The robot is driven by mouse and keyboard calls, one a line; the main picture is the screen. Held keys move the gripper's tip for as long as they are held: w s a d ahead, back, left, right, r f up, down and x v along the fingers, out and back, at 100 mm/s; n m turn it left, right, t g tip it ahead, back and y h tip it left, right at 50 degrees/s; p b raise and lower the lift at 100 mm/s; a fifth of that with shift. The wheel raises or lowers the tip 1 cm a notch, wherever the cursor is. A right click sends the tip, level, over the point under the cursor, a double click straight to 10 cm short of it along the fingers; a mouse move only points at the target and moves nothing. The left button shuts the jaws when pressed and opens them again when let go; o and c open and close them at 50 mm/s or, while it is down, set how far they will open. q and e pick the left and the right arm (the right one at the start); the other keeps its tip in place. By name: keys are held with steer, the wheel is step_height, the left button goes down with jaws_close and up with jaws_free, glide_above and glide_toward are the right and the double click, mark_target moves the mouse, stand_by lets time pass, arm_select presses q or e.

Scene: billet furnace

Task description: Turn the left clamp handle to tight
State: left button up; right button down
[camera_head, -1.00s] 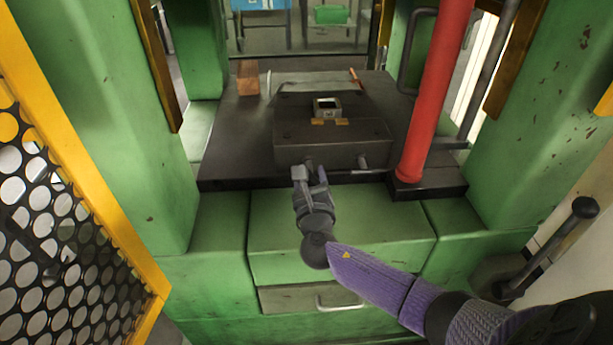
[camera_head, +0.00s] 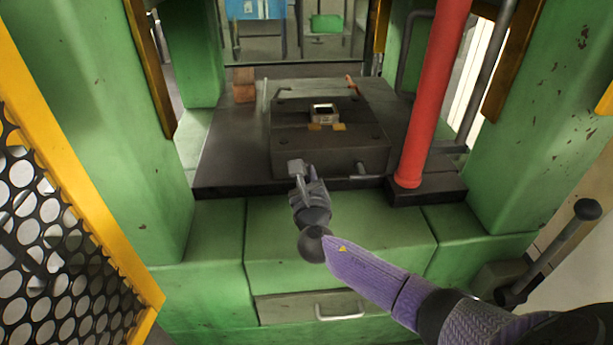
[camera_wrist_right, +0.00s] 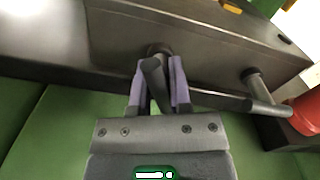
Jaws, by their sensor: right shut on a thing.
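The dark die block (camera_head: 330,140) sits on the black press bed. The left clamp handle (camera_wrist_right: 153,78) sticks out of the block's front face in the right wrist view. My right gripper (camera_wrist_right: 160,85) is shut on it, one finger on each side, and the handle's bar tilts slightly between them. In the head view my right gripper (camera_head: 305,178) hides that handle. The right clamp handle (camera_wrist_right: 262,92) stands apart to the right, its bar pointing down and right; it also shows in the head view (camera_head: 362,171). My left gripper is not in view.
A red column (camera_head: 430,95) stands close to the right of the block. Green press uprights stand at both sides. A yellow-framed mesh guard (camera_head: 75,180) is at the left.

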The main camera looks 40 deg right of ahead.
steer(key=m, duration=0.3)
steer(key=shift+m, duration=1.9)
steer(key=c, duration=0.5)
jaws_free()
steer(key=shift+c, duration=0.2)
